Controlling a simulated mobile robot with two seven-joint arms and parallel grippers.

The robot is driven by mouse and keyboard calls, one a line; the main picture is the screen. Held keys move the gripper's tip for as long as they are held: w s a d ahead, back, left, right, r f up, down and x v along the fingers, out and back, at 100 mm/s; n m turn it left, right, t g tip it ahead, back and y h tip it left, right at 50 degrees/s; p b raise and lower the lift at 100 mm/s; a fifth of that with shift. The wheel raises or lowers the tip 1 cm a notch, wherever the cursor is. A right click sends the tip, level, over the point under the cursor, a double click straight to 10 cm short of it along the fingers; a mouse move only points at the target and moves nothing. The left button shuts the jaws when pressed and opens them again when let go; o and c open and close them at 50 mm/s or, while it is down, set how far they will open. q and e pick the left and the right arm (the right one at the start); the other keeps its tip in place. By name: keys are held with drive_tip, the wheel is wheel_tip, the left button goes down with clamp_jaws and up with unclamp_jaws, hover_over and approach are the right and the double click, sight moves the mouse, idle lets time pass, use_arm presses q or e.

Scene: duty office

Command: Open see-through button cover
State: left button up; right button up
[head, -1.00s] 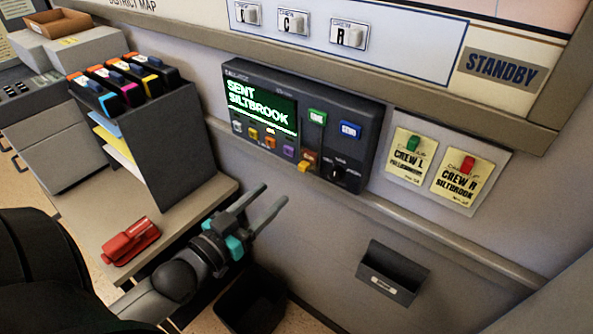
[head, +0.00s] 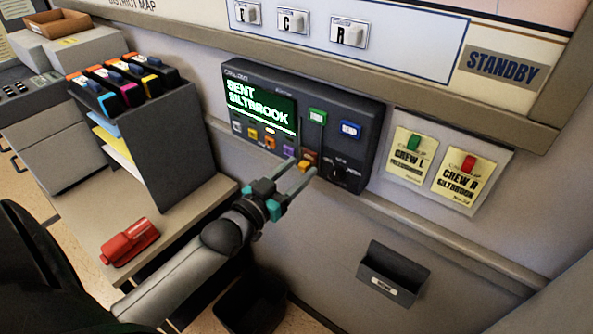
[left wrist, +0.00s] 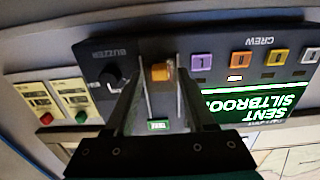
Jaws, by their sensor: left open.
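The dark control panel (head: 355,110) on the wall has a green display reading "SENT SILTBROOK". An orange button (head: 309,156) sits low on the panel, left of the black knob; in the left wrist view it shows as an orange block (left wrist: 160,72). I cannot clearly make out a see-through cover over it. My left gripper (head: 302,166) is open and empty, its two fingers pointing at the orange button. In the left wrist view the fingers (left wrist: 163,82) lie on either side of the orange block; contact cannot be told. My right gripper is not in view.
A wall ledge (head: 400,205) runs below the panel. Crew cards (head: 408,155) hang to its right, with a dark wall bin (head: 392,273) below. A file holder (head: 175,140) and red stapler (head: 129,241) stand on the desk at left.

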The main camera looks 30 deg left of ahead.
use_arm(q)
clamp_jaws()
idle(0.4)
idle(1.0)
